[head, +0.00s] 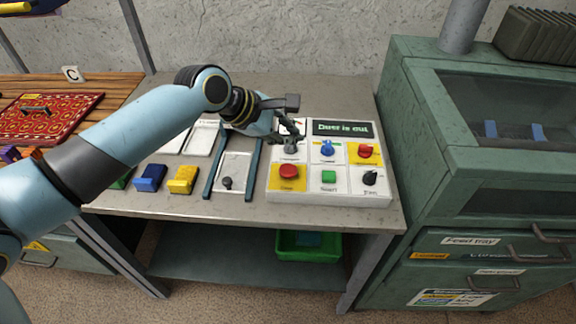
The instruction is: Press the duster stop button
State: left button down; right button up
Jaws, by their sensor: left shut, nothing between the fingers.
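A white control panel (330,198) sits on the grey bench, with a dark display (340,129) that seems to read "Dust is out". A red button on a yellow plate (289,171) is at its lower left; its small label is hard to read. A green button (328,176) is beside it. Another red control on yellow (365,151) is at the upper right. My left gripper (294,137) is shut and empty at the panel's upper-left part, partly hiding a grey control there. I cannot tell whether it touches. My right gripper is out of view.
A blue knob (327,147) and a black knob (370,178) are on the panel too. Left of it are a lever in a slotted plate (236,162) and yellow (184,179) and blue (151,177) blocks. A green cabinet (425,150) stands at the right.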

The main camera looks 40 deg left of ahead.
pick_arm(q)
jog(key=shift+w+a+r+n, duration=0.1)
jog(key=shift+w+a+n, duration=0.2)
jog(key=shift+w+n, duration=0.25)
jog(key=shift+s, duration=0.1)
jog(key=b, duration=0.8)
send_over(289, 171)
notch_tip(289, 171, down, 7)
jog(key=shift+f, duration=0.9)
jog(key=shift+f, duration=0.15)
